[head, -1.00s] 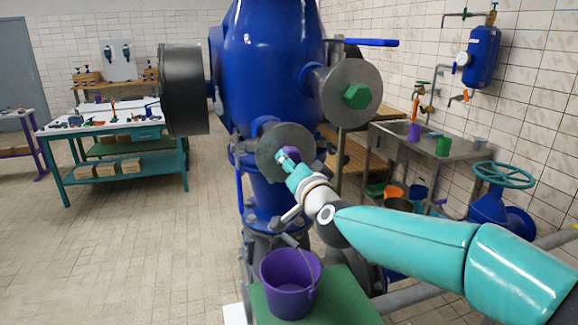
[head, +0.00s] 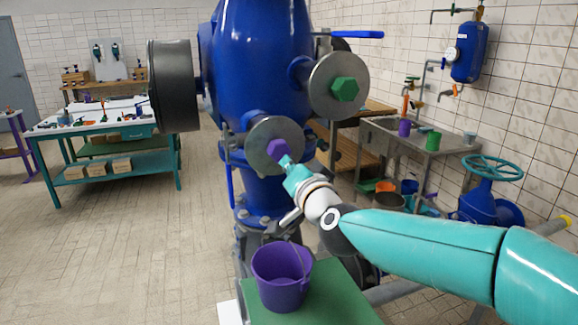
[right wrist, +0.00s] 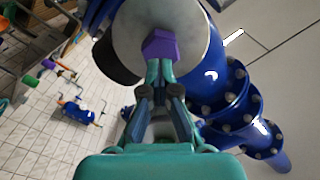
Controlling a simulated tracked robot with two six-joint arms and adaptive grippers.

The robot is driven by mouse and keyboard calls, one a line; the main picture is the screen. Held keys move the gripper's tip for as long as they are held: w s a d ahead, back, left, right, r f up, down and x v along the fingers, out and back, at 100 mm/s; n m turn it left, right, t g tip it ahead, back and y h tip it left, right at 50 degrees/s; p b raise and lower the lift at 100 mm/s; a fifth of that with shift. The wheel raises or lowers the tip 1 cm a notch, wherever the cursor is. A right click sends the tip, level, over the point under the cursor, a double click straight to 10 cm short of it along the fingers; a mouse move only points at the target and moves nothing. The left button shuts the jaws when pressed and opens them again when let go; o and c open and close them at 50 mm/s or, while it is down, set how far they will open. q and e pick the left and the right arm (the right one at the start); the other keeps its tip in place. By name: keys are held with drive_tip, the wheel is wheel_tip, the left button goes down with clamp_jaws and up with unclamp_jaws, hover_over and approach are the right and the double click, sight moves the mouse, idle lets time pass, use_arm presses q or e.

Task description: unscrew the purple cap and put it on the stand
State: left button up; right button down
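The purple cap (head: 277,148) is six-sided and sits at the middle of the lower grey round flange on the blue vessel. It also shows in the right wrist view (right wrist: 160,44). My right gripper (head: 286,162) is just in front of the cap, at its lower right in the head view. In the right wrist view its teal fingertips (right wrist: 160,68) are close together, narrower than the cap, and seem to have nothing between them. Whether they touch the cap is unclear. A green-topped stand (head: 335,300) is below, bearing a purple bucket (head: 281,283). My left gripper is not in view.
A green hexagonal cap (head: 344,89) is on the upper right flange. A dark drum-shaped part (head: 174,86) juts left from the vessel. A sink bench (head: 432,146) and teal handwheel (head: 490,168) are at right. A teal workbench (head: 100,131) stands at left; the floor between is clear.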

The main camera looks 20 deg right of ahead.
drive_tip(key=c, duration=1.4)
unclamp_jaws()
